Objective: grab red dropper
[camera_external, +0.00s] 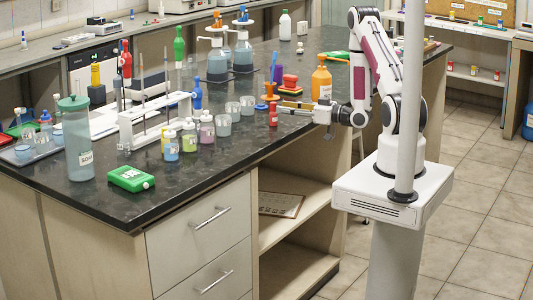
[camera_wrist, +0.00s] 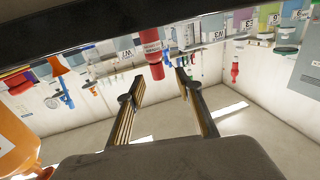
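A small red dropper (camera_external: 274,116) stands on the dark bench near its right edge, in front of my gripper. In the wrist view, which looks upside down, the red dropper (camera_wrist: 151,46) is just ahead of the fingertips, about in line with the gap between them. My gripper (camera_external: 284,107) is low over the bench edge and points left. In the wrist view my gripper's (camera_wrist: 159,75) two fingers are apart with nothing held between them. I cannot tell whether a finger touches the dropper.
An orange bottle (camera_external: 321,82) stands close behind my gripper. Glass beakers (camera_external: 223,125) and several colored bottles (camera_external: 188,138) stand left of the dropper. An orange-and-blue dropper piece (camera_external: 271,92) is just behind it. A white burette stand (camera_external: 155,118) is farther left.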

